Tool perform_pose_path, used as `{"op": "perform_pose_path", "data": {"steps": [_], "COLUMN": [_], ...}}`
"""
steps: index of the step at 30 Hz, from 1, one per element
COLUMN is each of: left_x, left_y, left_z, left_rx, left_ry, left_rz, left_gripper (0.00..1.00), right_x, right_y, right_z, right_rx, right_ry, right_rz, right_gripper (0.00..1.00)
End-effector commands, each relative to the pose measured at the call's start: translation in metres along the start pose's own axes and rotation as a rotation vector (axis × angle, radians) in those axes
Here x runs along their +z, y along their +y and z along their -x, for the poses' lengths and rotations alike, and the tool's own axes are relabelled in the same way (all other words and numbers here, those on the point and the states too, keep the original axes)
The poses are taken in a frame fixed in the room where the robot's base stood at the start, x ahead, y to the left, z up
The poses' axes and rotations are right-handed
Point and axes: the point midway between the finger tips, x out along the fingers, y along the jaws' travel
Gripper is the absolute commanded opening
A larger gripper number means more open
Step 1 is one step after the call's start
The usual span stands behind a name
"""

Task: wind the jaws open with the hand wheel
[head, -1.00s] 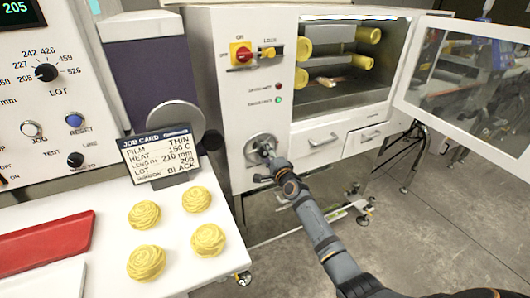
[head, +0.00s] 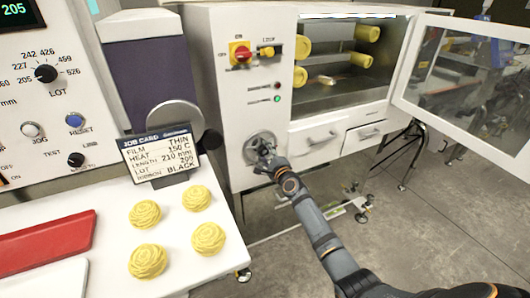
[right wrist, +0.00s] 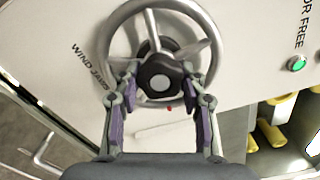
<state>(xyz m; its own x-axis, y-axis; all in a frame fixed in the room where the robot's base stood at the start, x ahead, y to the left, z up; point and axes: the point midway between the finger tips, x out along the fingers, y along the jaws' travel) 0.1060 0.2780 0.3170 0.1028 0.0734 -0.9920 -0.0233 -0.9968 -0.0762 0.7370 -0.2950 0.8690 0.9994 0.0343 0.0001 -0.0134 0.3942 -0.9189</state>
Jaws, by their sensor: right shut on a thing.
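The hand wheel (head: 262,142) is a grey metal wheel on the lower left of the white cabinet's front. In the right wrist view the wheel (right wrist: 112,42) shows its rim and spokes, beside the words "WIND JAWS". My right gripper (head: 263,152) is at the wheel and hides part of it. In the right wrist view its fingers (right wrist: 160,97) are closed around the dark knob (right wrist: 160,82) at the wheel's middle. The cabinet's jaws cannot be made out clearly; yellow rollers (head: 367,34) show inside its opening. My left gripper is not in view.
The cabinet door (head: 465,85) with its window stands open at the right. A green lamp (head: 277,99) is lit. A job card (head: 158,156) and several yellow rosettes (head: 208,239) are on the white bench at the left. Bare floor lies at the right.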

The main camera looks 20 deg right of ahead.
Motion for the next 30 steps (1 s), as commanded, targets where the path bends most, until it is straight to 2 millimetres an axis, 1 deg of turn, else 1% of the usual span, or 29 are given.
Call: {"op": "perform_pose_path", "data": {"steps": [1, 5, 6, 11, 20, 23, 26, 29, 30], "left_x": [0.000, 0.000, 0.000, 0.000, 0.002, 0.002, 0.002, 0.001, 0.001], "left_y": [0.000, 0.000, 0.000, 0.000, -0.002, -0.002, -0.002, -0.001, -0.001], "left_z": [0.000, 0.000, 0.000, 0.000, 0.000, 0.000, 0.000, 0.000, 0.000], "left_rx": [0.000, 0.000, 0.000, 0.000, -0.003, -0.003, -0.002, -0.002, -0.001], "left_ry": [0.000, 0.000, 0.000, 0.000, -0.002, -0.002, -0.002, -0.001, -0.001], "left_rz": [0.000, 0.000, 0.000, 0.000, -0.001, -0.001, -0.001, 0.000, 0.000], "left_gripper": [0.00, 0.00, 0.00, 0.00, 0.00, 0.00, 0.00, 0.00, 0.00], "right_x": [0.003, 0.003, 0.003, 0.002, 0.001, 0.000, 0.000, 0.000, 0.000], "right_y": [-0.006, -0.007, -0.007, -0.005, -0.002, -0.001, -0.001, -0.001, 0.000], "right_z": [-0.002, -0.002, -0.002, -0.001, 0.000, 0.004, 0.014, 0.029, 0.037], "right_rx": [-0.011, -0.012, -0.012, -0.009, -0.004, -0.002, -0.001, -0.001, 0.000], "right_ry": [-0.003, -0.003, -0.003, -0.003, -0.001, -0.001, -0.001, -0.002, -0.001], "right_rz": [0.000, 0.001, 0.001, 0.001, 0.002, 0.003, 0.005, 0.007, 0.008], "right_gripper": [0.00, 0.00, 0.44, 0.65, 0.65, 0.65, 0.65, 0.65, 0.65]}}
